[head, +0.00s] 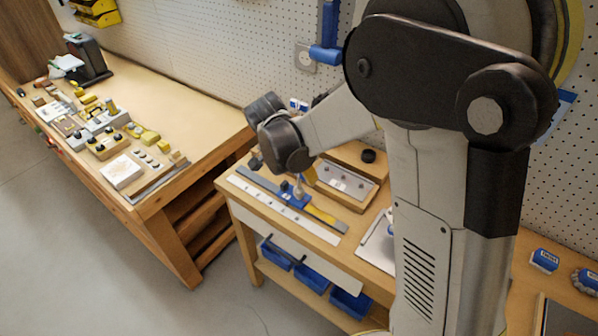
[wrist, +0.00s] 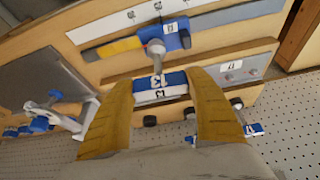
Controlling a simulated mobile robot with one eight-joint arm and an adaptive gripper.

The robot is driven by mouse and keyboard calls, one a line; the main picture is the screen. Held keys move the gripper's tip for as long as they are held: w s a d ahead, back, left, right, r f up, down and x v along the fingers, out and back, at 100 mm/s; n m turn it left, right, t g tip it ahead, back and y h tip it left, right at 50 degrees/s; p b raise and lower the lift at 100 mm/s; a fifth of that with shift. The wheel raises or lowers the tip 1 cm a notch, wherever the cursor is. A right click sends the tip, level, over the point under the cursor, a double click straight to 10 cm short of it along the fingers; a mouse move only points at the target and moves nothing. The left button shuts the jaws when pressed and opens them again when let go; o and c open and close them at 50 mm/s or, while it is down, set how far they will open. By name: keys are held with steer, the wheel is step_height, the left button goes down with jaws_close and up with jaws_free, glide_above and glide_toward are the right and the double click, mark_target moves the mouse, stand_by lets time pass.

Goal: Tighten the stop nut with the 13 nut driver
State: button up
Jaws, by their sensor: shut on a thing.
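My gripper (wrist: 160,88) is shut on the 13 nut driver (wrist: 161,79), with its yellow-brown fingers on either side of the blue and white handle marked 13. The driver's grey shaft and socket point at the blue stop block (wrist: 172,36), and the socket end overlaps the block in the wrist view. The stop nut is not visible; the socket covers that spot, and I cannot tell whether it is seated. In the head view the blue block (head: 293,196) sits on a grey and yellow rail, with the driver's end just above it. My arm hides most of the gripper there.
A wooden tray with a grey plate (head: 345,181) stands behind the rail, close to the driver. A white strip (head: 285,210) lies along the bench front. Blue bins (head: 312,275) sit below. A pegboard wall is behind. A second, cluttered bench (head: 180,85) stands left.

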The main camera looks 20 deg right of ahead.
steer(key=shift+r+p, duration=0.9)
steer(key=shift+r, duration=0.55)
steer(key=shift+d, duration=0.15)
